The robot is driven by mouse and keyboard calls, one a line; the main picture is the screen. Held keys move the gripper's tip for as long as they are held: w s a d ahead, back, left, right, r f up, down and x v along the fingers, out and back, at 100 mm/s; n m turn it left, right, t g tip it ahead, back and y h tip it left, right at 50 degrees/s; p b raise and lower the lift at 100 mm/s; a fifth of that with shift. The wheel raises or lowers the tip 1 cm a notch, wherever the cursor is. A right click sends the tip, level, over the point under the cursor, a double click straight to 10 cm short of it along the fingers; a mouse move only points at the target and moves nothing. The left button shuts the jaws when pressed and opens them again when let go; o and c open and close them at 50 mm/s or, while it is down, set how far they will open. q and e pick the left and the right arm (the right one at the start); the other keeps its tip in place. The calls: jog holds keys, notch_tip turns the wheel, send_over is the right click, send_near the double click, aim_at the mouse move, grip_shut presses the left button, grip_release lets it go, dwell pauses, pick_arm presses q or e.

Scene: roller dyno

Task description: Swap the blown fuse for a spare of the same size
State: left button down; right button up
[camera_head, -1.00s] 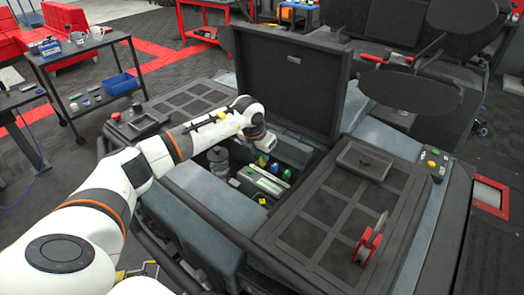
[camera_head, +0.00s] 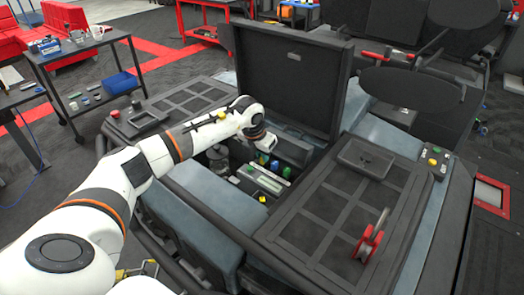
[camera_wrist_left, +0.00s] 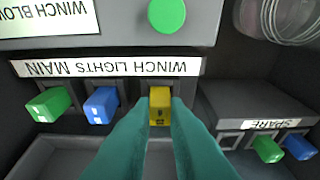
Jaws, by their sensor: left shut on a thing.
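My left gripper (camera_wrist_left: 160,115) is shut on a yellow fuse (camera_wrist_left: 160,98), which sits between its teal fingertips. The fuse is at the right end of the row under the upside-down WINCH, LIGHTS, MAIN label (camera_wrist_left: 110,68). I cannot tell whether it is fully seated. A blue fuse (camera_wrist_left: 101,105) and a green fuse (camera_wrist_left: 49,104) stand to its left. To the right, the SPARE block (camera_wrist_left: 258,105) holds another green fuse (camera_wrist_left: 267,149) and blue fuse (camera_wrist_left: 299,147); a slot left of them looks empty. In the head view, my left gripper (camera_head: 263,158) reaches into the open bay. My right gripper is out of view.
The raised lid (camera_head: 290,80) stands behind the bay. A small yellow item (camera_head: 262,199) lies at the bay's front edge. A round green part (camera_wrist_left: 166,14) sits above the label in the wrist view.

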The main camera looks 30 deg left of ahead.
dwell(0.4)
pick_arm(q)
jog(key=c, duration=1.3)
grip_release()
jog(key=shift+c, duration=0.2)
jog(key=b+v, duration=0.2)
jog(key=v, duration=1)
